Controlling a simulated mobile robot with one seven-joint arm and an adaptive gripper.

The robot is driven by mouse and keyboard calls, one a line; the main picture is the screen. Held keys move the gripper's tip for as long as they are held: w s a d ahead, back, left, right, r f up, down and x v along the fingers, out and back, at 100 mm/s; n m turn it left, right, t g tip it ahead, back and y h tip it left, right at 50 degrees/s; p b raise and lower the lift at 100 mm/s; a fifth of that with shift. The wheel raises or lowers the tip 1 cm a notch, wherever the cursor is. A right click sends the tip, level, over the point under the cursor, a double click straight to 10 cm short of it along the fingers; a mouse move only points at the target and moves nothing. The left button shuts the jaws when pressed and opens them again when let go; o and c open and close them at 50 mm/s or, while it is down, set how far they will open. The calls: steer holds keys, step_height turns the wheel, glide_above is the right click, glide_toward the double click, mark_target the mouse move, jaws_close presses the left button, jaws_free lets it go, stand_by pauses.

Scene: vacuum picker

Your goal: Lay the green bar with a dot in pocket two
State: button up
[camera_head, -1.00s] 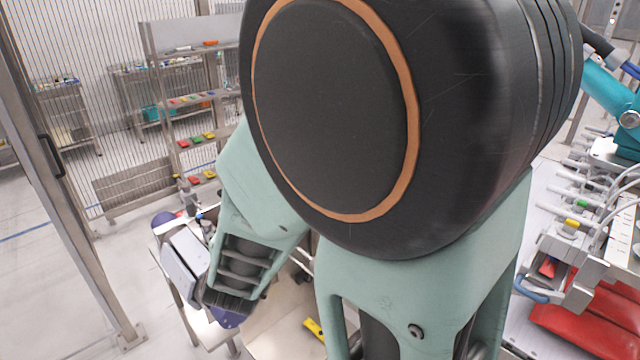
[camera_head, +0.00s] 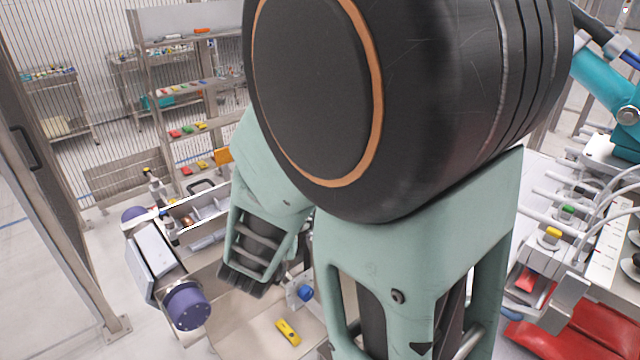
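My own mint-green and black arm fills the middle of the view and hides much of the work area. My gripper is not visible, so I cannot see what it holds. I cannot make out a green bar with a dot up close. A small green bar (camera_head: 187,129) lies on the rack's lower shelf, too small to show any dot. I cannot identify pocket two. A yellow bar (camera_head: 288,332) with dark marks lies on a beige surface (camera_head: 245,325) below my arm.
A shelf rack (camera_head: 145,75) with coloured bars stands at back left. A grey unit with purple round ends (camera_head: 187,303) stands left of my arm. At right are a bench with clamps and hoses (camera_head: 570,240), a red tray (camera_head: 590,325) and a teal arm (camera_head: 605,80).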

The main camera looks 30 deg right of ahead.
steer(key=s+d+f+m+g+h+b, duration=0.2)
steer(key=s+d+f+m+g+h, duration=0.15)
steer(key=s+d, duration=0.5)
steer(key=s+d+f+m+g+h+b, duration=0.25)
steer(key=s+d+m+g, duration=0.2)
steer(key=d, duration=0.75)
steer(key=shift+m, duration=0.5)
steer(key=w+d+f, duration=0.2)
steer(key=d+f, duration=0.1)
steer(key=w+d+f+b, duration=0.1)
steer(key=w+d+f, duration=0.1)
steer(key=d+f, duration=0.1)
steer(key=w+d+f+b, duration=0.1)
steer(key=w+d+f, duration=0.1)
steer(key=d+f, duration=0.1)
steer(key=shift+d+f, duration=0.2)
steer(key=shift+d, duration=0.25)
steer(key=shift+d+f, duration=0.2)
steer(key=shift+d, duration=0.25)
steer(key=shift+w+d+f+b, duration=0.2)
steer(key=shift+d+f+b, duration=0.25)
steer(key=shift+f, duration=1.5)
steer(key=shift+a, duration=0.1)
steer(key=shift+f, duration=0.25)
steer(key=o, duration=1.1)
steer(key=shift+r, duration=0.1)
steer(key=shift+c, duration=0.2)
